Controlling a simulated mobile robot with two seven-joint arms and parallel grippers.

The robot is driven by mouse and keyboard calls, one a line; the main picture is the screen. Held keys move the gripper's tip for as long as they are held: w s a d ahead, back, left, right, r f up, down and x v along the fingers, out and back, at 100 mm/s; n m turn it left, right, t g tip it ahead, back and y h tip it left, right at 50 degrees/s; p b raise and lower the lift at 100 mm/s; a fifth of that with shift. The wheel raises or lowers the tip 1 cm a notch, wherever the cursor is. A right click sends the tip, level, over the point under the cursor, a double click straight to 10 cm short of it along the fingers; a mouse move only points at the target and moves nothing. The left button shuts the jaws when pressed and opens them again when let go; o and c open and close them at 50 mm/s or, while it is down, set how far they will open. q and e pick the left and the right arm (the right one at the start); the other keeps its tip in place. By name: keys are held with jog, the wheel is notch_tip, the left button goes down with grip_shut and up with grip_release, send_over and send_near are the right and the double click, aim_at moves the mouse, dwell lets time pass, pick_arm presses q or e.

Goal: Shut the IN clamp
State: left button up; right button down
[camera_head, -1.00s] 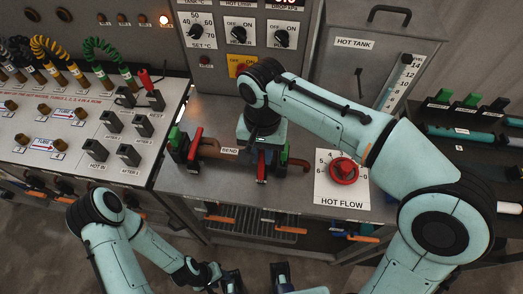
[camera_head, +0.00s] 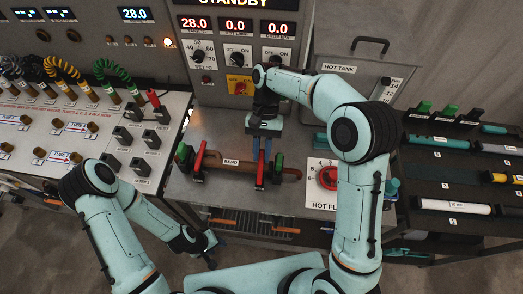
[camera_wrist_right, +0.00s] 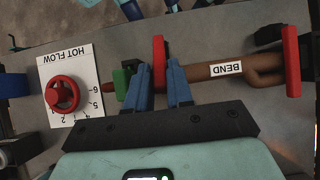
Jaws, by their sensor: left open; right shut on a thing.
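A brown pipe labelled BEND (camera_head: 231,168) lies across the metal bench, with a clamp at each end. The left clamp has a red lever (camera_head: 199,157) and a green block (camera_head: 183,151). The right clamp has a red lever (camera_head: 260,172) and a green block (camera_head: 278,167). I cannot read an IN label on either clamp. My right gripper (camera_head: 262,151) points down over the right clamp. In the right wrist view its blue fingers (camera_wrist_right: 162,85) are shut on that clamp's red lever (camera_wrist_right: 159,55), hiding part of it. My left gripper (camera_head: 211,250) is open and empty, low in front of the bench.
The HOT FLOW plate with its red knob (camera_head: 328,177) is just right of the right clamp. The sloped socket panel (camera_head: 90,125) stands left, the control cabinet (camera_head: 240,60) and hot tank (camera_head: 345,75) behind. A dark rack (camera_head: 460,165) with tubes is at right.

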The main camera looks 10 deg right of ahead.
jog(key=shift+w, duration=0.1)
dwell(0.3)
jog(key=c, duration=1.1)
grip_release()
jog(key=shift+v, duration=3.75)
